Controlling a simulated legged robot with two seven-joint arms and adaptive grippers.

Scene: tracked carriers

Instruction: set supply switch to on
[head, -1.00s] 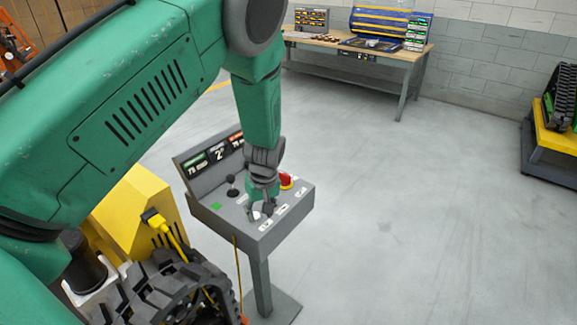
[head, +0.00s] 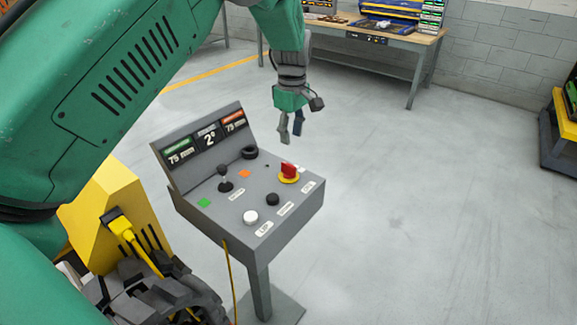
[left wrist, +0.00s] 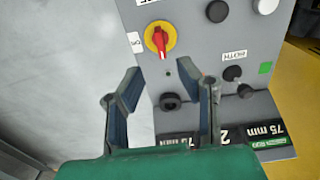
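A grey control console (head: 266,247) stands on a post. The red rotary handle on a yellow disc (head: 288,173) is at the right of its sloped top; I take it to be the supply switch. It also shows in the left wrist view (left wrist: 158,42), with a small white label beside it whose text I cannot read surely. My left gripper (head: 291,140) hangs above and behind the switch, apart from it, fingers pointing down. In the left wrist view its fingers (left wrist: 160,80) are spread with nothing between them. My right gripper is not in view.
The console also carries a black joystick (head: 224,178), a white button (head: 250,217), a black knob (head: 273,199) and an upright display panel (head: 208,141). A yellow machine (head: 100,222) stands left. A workbench (head: 395,42) is behind.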

